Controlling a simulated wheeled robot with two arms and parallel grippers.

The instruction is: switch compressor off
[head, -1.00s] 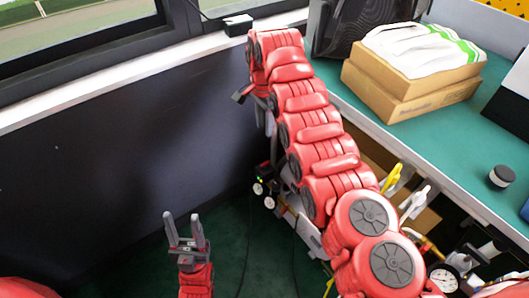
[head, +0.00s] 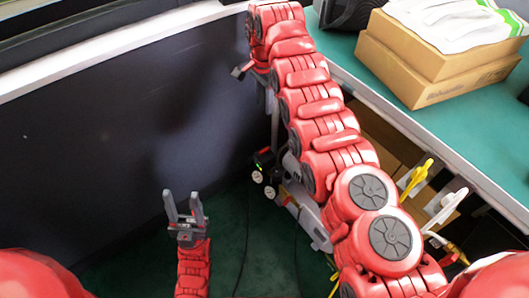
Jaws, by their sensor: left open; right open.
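My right gripper (head: 254,84) is at the far end of the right arm, above the compressor in the picture. Its grey fingers are partly hidden by the arm; it is open, and I see nothing in it. The compressor's switch cannot be made out.
A green-topped bench (head: 355,75) on the right carries cardboard boxes (head: 430,70) with a white bag on top. Yellow and white handled tools (head: 415,180) hang at its edge. Dark cables (head: 246,235) run over the green floor. The floor around my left gripper is clear.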

